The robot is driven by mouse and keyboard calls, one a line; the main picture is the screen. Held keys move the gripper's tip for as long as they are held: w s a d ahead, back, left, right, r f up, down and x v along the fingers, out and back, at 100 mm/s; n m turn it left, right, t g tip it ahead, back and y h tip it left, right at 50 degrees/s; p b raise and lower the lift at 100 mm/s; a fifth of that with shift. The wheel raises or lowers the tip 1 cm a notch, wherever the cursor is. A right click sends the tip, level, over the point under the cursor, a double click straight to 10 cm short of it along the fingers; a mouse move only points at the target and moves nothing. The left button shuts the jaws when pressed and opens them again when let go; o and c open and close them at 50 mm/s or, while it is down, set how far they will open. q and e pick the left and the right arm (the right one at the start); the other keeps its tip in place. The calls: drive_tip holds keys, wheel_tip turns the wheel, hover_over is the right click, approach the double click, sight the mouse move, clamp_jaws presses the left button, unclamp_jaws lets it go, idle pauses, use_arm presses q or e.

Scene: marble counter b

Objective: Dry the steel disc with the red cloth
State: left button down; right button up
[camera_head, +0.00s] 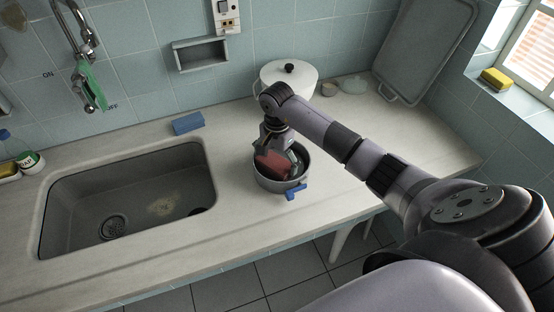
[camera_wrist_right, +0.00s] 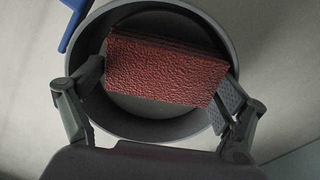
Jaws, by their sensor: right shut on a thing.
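The red cloth (camera_head: 272,164) is a folded, rough-textured block. My right gripper (camera_head: 278,160) is shut on it, and in the right wrist view the cloth (camera_wrist_right: 166,70) spans between the two fingers (camera_wrist_right: 160,88). The gripper holds it inside a round grey steel vessel (camera_head: 268,183) with raised walls and blue handles, standing on the counter right of the sink. In the right wrist view the vessel's rim (camera_wrist_right: 150,132) surrounds the cloth. I cannot tell a separate steel disc from the vessel's floor, nor whether the cloth touches that floor. My left gripper is out of view.
The sink (camera_head: 130,205) lies left of the vessel, with a blue sponge (camera_head: 187,123) behind it. A white lidded pot (camera_head: 303,82) and a grey tray (camera_head: 425,45) stand at the back. The counter (camera_head: 228,215) is clear between sink and vessel.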

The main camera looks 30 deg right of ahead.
drive_tip(key=shift+f+b, duration=0.35)
drive_tip(key=shift+f, duration=0.1)
